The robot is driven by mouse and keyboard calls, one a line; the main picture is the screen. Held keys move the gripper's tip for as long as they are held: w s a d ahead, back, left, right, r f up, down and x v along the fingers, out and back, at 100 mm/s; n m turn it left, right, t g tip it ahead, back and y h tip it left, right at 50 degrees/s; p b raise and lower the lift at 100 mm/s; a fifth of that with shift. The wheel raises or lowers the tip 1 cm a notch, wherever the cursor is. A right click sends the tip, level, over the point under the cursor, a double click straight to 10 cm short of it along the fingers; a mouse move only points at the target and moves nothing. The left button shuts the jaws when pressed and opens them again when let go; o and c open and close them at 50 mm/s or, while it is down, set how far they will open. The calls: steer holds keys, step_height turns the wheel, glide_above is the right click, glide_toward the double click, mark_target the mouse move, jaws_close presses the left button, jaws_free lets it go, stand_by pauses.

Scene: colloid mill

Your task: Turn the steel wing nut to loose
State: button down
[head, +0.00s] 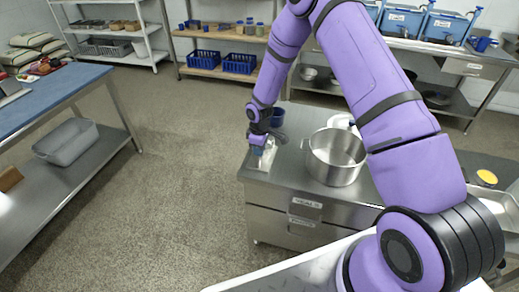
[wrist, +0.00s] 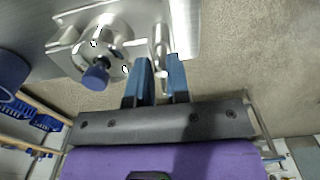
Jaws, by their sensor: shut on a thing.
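The steel colloid mill (wrist: 112,42) stands at the counter's left end, with a blue knob (wrist: 96,77) on its front. In the head view the mill (head: 262,160) is small and partly covered by my arm. My gripper (wrist: 160,62) has its two blue fingers on either side of a slim steel part beside the mill body. This part, which I take for the steel wing nut (wrist: 163,73), is held between the fingers, its shape partly hidden by them. In the head view my gripper (head: 258,147) is over the mill.
A large steel pot (head: 336,158) stands on the counter right of the mill, close to my arm. A dark blue container (head: 277,117) is just behind the mill. Open floor (head: 180,170) lies to the left, up to a blue-topped table (head: 45,95).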

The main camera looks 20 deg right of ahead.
steer(key=c, duration=1.3)
jaws_free()
steer(key=shift+r, duration=0.1)
step_height(320, 180, up, 11)
steer(key=shift+f, duration=0.2)
